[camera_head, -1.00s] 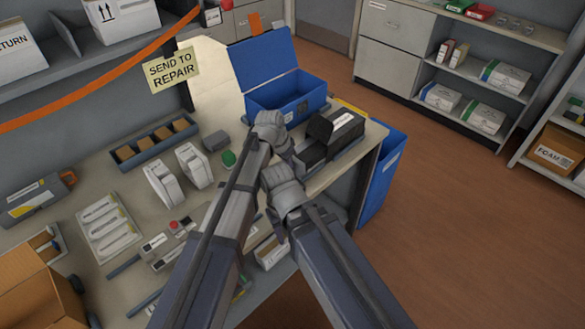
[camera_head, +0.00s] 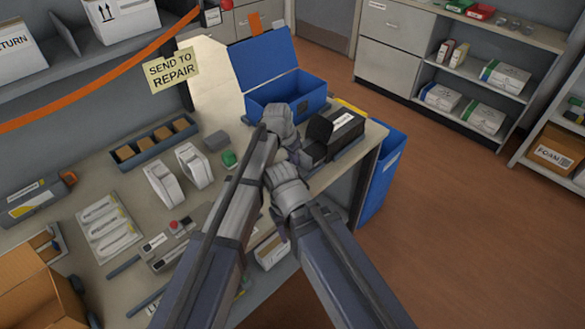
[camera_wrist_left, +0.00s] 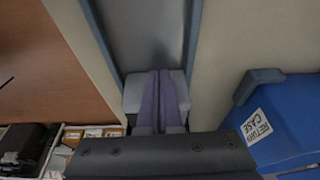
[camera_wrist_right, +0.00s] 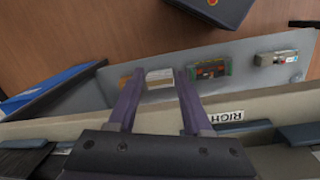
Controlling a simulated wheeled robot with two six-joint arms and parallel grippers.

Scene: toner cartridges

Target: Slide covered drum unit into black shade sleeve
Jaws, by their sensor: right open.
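A black box-shaped sleeve with a white label (camera_head: 345,126) lies on a blue-grey tray at the bench's right end, near the blue case. A dark upright flap-like part (camera_head: 319,129) stands at its left end. My left gripper is beside that end. In the left wrist view its fingers (camera_wrist_left: 161,74) are together over the tray (camera_wrist_left: 155,35), in front of a pale grey block (camera_wrist_left: 134,92); I cannot tell whether this is the drum unit or whether anything thin lies between the fingers. My right gripper (camera_wrist_right: 157,78) is open and empty near the bench's front edge.
An open blue case (camera_head: 285,95) stands behind the tray. A blue bin (camera_head: 382,175) is right of the bench. White cartridges (camera_head: 163,185), a slotted rack (camera_head: 152,143) and small parts fill the bench to the left. A lower shelf shows in the right wrist view (camera_wrist_right: 220,85).

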